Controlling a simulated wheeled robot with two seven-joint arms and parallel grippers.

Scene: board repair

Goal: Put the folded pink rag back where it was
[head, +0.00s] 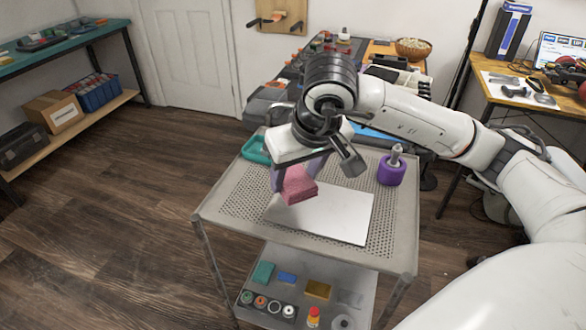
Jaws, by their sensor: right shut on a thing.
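The folded pink rag (297,186) is held by my right gripper (296,172) over the grey perforated cart top. It hangs just above or at the left part of a white flat board (330,214); I cannot tell whether it touches the board. My right gripper is shut on the rag and points down, and its arm comes in from the right. My left gripper is not in view.
The cart top (230,200) also carries a teal tray (256,149) at the back left and a purple holder (391,170) at the right. Several small items lie on the lower shelf (330,275). A cluttered bench (270,95) stands behind the cart.

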